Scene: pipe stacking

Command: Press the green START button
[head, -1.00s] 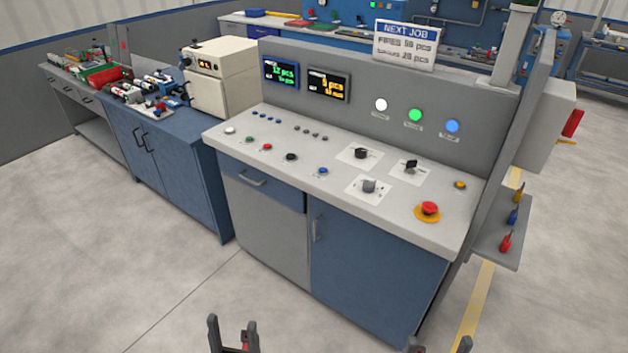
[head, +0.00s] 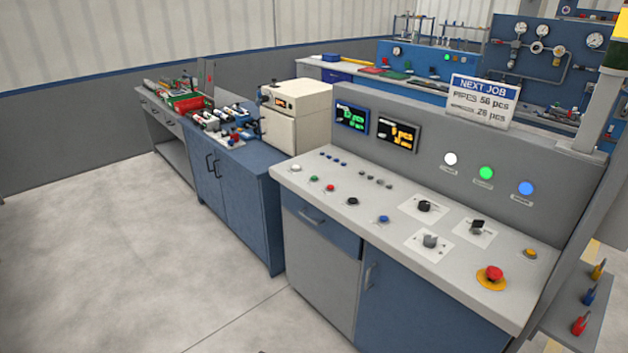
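The green START button (head: 314,178) is a small green button on the left part of the light grey control desk top (head: 380,258). A white button (head: 296,167) is to its left and a red button (head: 330,188) to its right. A lit green lamp (head: 487,173) is separate, on the upright back panel. Neither gripper shows in the head view now, and nothing of mine is seen touching the desk.
A yellow-based red mushroom button (head: 492,278) is at the desk's right end. Knobs, including a black one (head: 424,206), stand on the desk. A blue cabinet bench (head: 235,190) adjoins on the left. The floor (head: 130,260) at front left is clear.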

